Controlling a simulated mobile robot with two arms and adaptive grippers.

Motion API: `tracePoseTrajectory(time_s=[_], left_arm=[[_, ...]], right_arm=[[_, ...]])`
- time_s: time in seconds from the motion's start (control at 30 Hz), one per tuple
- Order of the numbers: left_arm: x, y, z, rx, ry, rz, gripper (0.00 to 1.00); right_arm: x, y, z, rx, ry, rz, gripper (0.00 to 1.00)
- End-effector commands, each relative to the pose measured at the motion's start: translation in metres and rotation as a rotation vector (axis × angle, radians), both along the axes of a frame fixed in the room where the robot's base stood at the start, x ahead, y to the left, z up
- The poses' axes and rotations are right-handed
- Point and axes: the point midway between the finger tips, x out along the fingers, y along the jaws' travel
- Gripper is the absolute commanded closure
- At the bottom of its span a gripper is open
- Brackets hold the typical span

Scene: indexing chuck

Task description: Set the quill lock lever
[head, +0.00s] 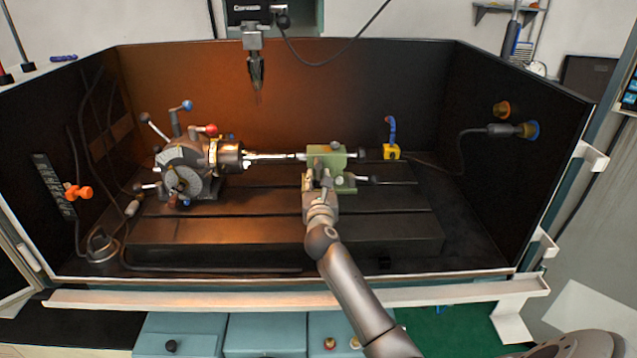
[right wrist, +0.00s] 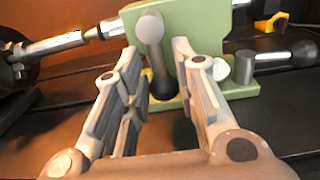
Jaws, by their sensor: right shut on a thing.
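The green tailstock (head: 326,157) stands on the bed right of the chuck; in the right wrist view its green body (right wrist: 190,35) fills the upper middle. The quill lock lever (right wrist: 152,32) is a grey arm on its near face, hanging down with a dark knob at its lower end. My right gripper (head: 319,184) reaches in from the front at the tailstock. My left gripper is not in view.
The indexing head with its chuck (head: 230,155) and several ball-ended levers stands at the left. A bar (head: 272,156) runs from chuck to tailstock. A yellow block (head: 391,152) with a blue handle stands at the right. Dark walls enclose the bed; its front is clear.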

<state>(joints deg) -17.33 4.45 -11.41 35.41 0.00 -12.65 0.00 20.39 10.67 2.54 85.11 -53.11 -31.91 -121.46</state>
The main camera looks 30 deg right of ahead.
Motion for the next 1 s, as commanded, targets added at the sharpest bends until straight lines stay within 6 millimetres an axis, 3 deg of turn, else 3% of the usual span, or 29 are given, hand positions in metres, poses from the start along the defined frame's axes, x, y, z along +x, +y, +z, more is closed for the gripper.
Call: tracePoseTrajectory(time_s=[0.47, 1.0], left_arm=[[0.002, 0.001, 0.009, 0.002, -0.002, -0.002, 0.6], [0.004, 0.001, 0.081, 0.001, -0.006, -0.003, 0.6]], right_arm=[[-0.001, -0.002, 0.002, -0.035, 0.023, 0.0, 1.0], [-0.009, -0.015, 0.011, -0.391, 0.241, 0.0, 1.0]])
